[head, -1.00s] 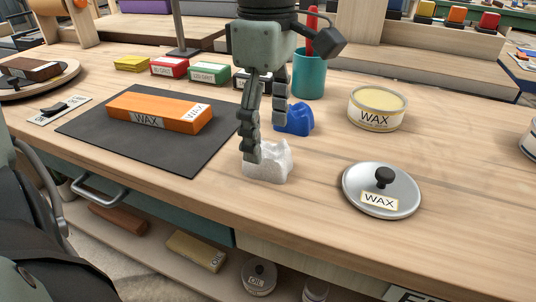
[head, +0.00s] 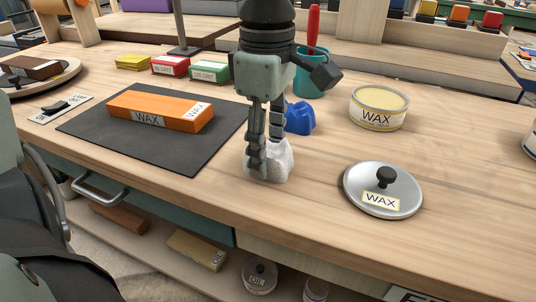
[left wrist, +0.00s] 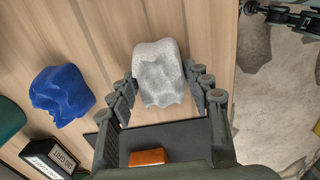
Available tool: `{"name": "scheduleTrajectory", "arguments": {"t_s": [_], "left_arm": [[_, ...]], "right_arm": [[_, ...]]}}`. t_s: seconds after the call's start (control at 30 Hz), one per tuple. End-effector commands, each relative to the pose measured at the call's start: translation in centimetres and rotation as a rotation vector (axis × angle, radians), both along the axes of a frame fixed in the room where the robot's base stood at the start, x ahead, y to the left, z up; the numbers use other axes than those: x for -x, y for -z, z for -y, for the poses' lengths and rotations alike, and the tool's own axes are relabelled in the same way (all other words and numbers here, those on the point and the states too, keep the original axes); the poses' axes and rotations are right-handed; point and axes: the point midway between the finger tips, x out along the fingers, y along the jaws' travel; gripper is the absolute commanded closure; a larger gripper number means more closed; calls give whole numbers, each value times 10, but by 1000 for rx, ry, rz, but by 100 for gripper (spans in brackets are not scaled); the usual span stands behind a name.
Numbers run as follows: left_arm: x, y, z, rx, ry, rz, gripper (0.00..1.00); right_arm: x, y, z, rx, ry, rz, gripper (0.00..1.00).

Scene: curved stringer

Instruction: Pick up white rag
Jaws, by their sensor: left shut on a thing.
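The white rag (head: 281,163) is a crumpled lump on the wooden bench near its front edge. In the left wrist view the white rag (left wrist: 160,74) sits between the two fingers. My left gripper (head: 264,172) points down from above and is shut on the rag, its fingers covering the rag's left part. The left gripper (left wrist: 166,92) also shows in the wrist view with a finger on each side of the rag. The rag still appears to be at bench level. My right gripper is not in view.
A blue rag (head: 299,118) lies just behind. An orange wax block (head: 160,111) sits on a dark mat (head: 190,160) to the left. An open wax tin (head: 378,108) and its lid (head: 383,190) are to the right. A teal cup (head: 311,80) stands behind.

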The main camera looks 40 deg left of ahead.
Motion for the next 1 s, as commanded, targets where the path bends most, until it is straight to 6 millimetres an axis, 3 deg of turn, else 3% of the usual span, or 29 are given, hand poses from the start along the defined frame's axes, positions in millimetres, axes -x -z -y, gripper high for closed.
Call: {"name": "scheduleTrajectory", "arguments": {"t_s": [0.33,0.57,1.0], "left_arm": [[-1,-9,0,-1,1,2,77],[-1,-44,0,-2,2,6,77],[33,-97,-85,6,1,6,77]], "right_arm": [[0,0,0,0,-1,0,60],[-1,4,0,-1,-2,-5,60],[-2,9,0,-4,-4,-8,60]]}}
